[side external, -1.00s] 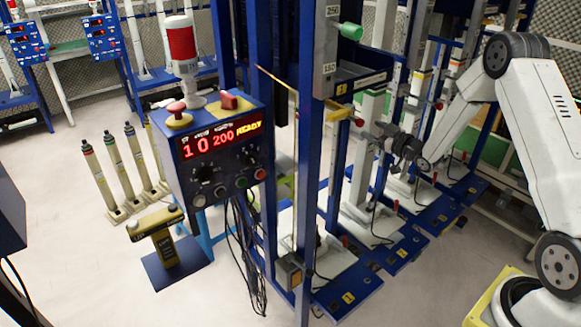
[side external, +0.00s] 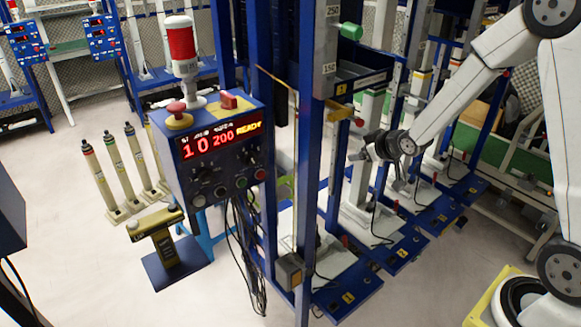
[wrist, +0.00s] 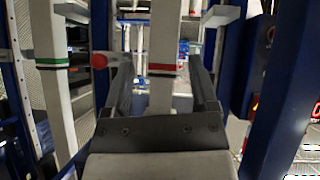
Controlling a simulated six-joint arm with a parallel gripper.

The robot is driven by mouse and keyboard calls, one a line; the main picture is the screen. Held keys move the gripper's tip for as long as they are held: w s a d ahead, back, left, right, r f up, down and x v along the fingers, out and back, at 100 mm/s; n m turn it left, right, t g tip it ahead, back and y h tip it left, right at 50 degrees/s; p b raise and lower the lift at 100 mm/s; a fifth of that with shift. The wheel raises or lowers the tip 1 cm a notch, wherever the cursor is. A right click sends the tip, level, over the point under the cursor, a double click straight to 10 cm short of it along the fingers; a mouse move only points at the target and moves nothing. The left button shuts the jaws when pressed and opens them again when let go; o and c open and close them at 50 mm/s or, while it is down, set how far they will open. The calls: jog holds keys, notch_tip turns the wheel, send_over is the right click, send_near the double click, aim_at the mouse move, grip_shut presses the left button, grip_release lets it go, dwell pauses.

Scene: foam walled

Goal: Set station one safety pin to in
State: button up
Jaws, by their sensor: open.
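A red knob (side external: 359,122) shows by the yellow bracket (side external: 341,112) on the frame of the nearest station, under a small yellow label; it may be the safety pin, but how far in it sits I cannot tell. My gripper (side external: 358,155) is just below and close to this knob in the side view. In the wrist view my gripper (wrist: 165,72) has its two fingers apart, with a pale column with a red band visible between them. A red ball-shaped knob (wrist: 99,61) shows left of the left finger, outside the jaws.
Blue upright posts (side external: 311,160) stand close to my gripper. A control box (side external: 215,150) reading READY is left of them, with hanging cables below. Blue base plates (side external: 345,290) with numbered yellow labels line the floor. A yellow-topped stand (side external: 165,245) is at the left front.

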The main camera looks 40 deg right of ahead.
jog(key=s+a+g, duration=0.4)
jog(key=s+a, duration=0.1)
jog(key=s, duration=0.4)
jog(key=s+a+g+y, duration=0.1)
jog(key=s+a+g, duration=0.3)
jog(key=s, duration=0.6)
jog(key=a, duration=0.2)
jog(key=shift+a+f+m, duration=0.25)
jog(key=shift+a+m, duration=0.05)
jog(key=shift+m, duration=0.1)
